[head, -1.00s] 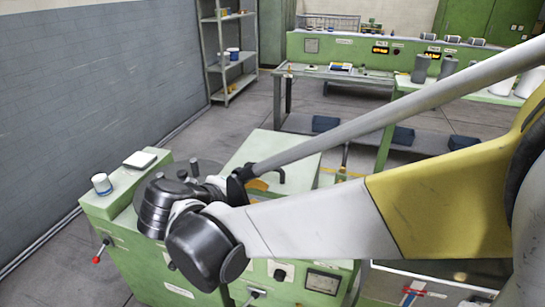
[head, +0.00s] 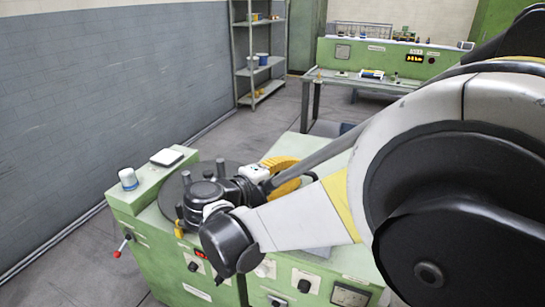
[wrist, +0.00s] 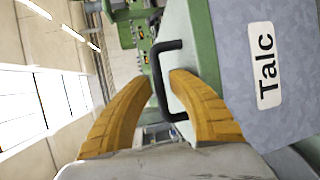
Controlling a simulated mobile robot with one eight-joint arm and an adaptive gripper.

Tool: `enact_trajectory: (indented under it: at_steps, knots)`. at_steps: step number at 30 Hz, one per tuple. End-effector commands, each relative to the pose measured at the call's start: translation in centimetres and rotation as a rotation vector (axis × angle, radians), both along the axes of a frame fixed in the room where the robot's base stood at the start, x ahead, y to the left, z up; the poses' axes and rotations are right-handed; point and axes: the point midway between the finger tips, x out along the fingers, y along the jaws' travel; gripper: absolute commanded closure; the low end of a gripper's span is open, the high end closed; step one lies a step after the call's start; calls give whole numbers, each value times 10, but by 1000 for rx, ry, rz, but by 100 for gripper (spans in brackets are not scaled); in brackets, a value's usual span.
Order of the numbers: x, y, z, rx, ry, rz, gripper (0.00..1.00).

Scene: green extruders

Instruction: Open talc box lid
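The talc box shows in the wrist view as a grey-blue panel (wrist: 240,110) with a white "Talc" label (wrist: 265,66). Its pale green lid (wrist: 176,28) carries a black bar handle (wrist: 157,82). In the head view the lid (head: 318,150) looks closed, and its handle is hidden behind my gripper. My gripper (wrist: 158,78) is open, its two orange fingers apart. In the wrist view the handle bar lies between the fingertips, and the right finger overlaps the handle's loop. I cannot tell whether a finger touches it. My gripper (head: 285,172) also shows in the head view, beside the lid.
A green machine (head: 165,235) carries a round dark plate (head: 172,200), a white cup (head: 128,179) and a small scale (head: 167,157). A grey brick wall (head: 110,75) stands left. Behind are a shelf (head: 256,70) and a green console. The floor between is clear.

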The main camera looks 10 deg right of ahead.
Motion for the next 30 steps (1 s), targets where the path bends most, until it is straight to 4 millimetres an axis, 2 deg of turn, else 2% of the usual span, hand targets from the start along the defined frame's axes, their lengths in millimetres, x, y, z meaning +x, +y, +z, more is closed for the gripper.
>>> enact_trajectory:
  at_steps: [3, 11, 12, 14, 24, 30]
  knots:
    - [4, -7, -2, 0, 0, 0, 79]
    - [5, -8, -1, 0, 0, 1, 79]
    - [5, -8, -1, 0, 0, 1, 82]
    - [5, -8, -1, 0, 0, 1, 100]
    - [5, -8, 0, 2, 2, 0, 100]
    - [6, -10, 16, 26, 34, -1, 100]
